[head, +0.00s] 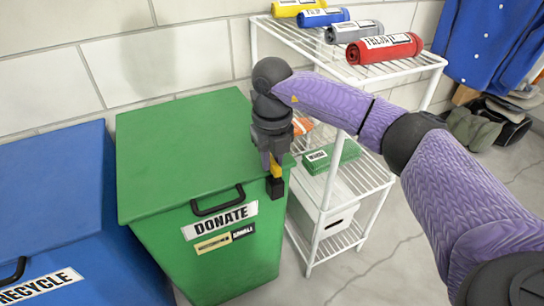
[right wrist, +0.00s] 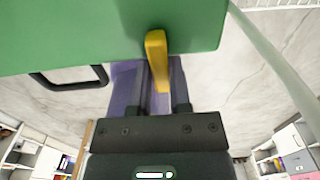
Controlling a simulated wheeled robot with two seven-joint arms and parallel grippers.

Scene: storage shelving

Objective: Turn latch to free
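The green bin (head: 183,135), labelled DONATE, stands at the middle left of the head view with its lid down. A yellow latch (head: 275,167) sits at the lid's right front corner. In the right wrist view the latch (right wrist: 156,50) is a slim yellow bar pointing toward the gripper and slightly tilted. My right gripper (right wrist: 161,82) is open, with a dark finger on either side of the latch and a gap visible beside it. In the head view the right gripper (head: 275,184) reaches down at the corner and partly hides the latch. My left gripper is not in view.
A blue RECYCLE bin (head: 60,190) stands left of the green one. A white wire shelf (head: 345,70) with rolled towels on top is close on the right. The green bin has a black handle (head: 217,200) at its front.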

